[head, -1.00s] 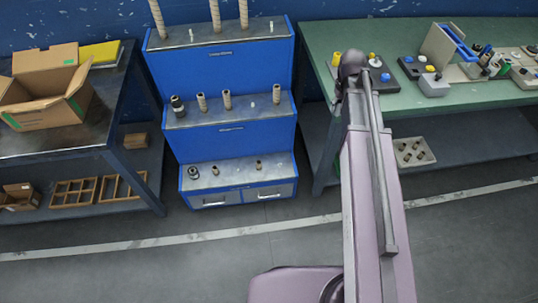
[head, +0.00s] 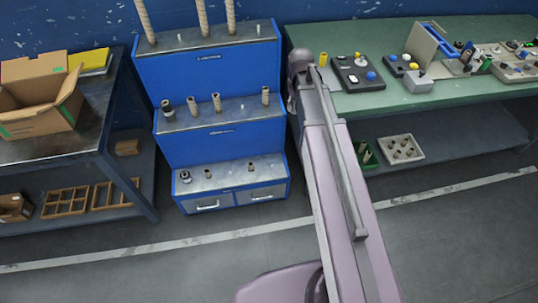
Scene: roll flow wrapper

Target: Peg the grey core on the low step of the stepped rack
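The blue stepped rack (head: 222,143) stands against the wall, with three grey-topped steps. Its low step (head: 220,180) carries a short dark-and-grey roll (head: 185,176) at the left and a few short pegs or small cores, one of them brown (head: 236,167). The middle step holds a dark roll (head: 167,107), tan cores (head: 217,102) and a thin bare peg. Tall tan cores stand on the top step. I cannot tell which piece is the grey core. My arm reaches up to the rack's right edge; my gripper is hidden behind it.
A green bench (head: 420,98) with button boxes stands at the right; its lower shelf holds a pale tray (head: 401,150) of short cores. A dark bench at the left carries an open cardboard box (head: 40,105). The floor before the rack is clear.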

